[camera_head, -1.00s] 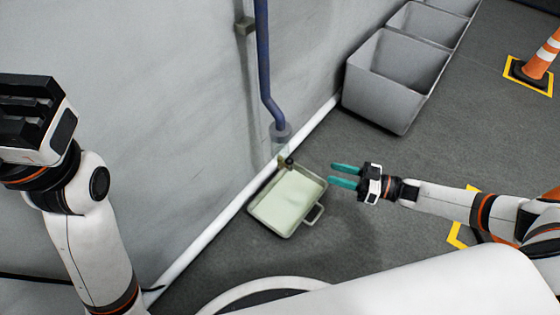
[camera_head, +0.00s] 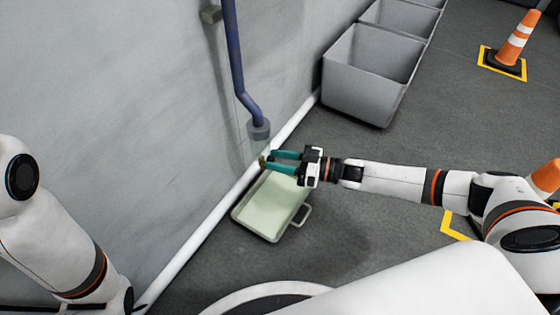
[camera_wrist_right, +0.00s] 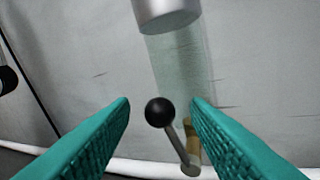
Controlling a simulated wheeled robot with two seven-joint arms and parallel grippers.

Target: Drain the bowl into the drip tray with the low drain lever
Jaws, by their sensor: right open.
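The low drain lever (camera_wrist_right: 178,145) is a thin metal rod with a black ball knob (camera_wrist_right: 160,112), beside a brass fitting (camera_wrist_right: 192,140). My right gripper (camera_head: 269,159) is open at the lever. In the right wrist view its teal fingers (camera_wrist_right: 160,102) stand on either side of the knob, with a gap to the left finger; contact with the right one cannot be told. The translucent bowl (camera_wrist_right: 182,70) hangs above, under a grey collar (camera_wrist_right: 166,14). The pale green drip tray (camera_head: 236,214) lies on the floor below the gripper. My left gripper is out of view.
A blue pipe (camera_head: 237,65) runs down the grey wall to the collar. A white pipe (camera_head: 190,247) runs along the wall's foot. Grey bins (camera_head: 360,90) stand along the wall farther back. An orange cone (camera_head: 517,40) stands at the upper right.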

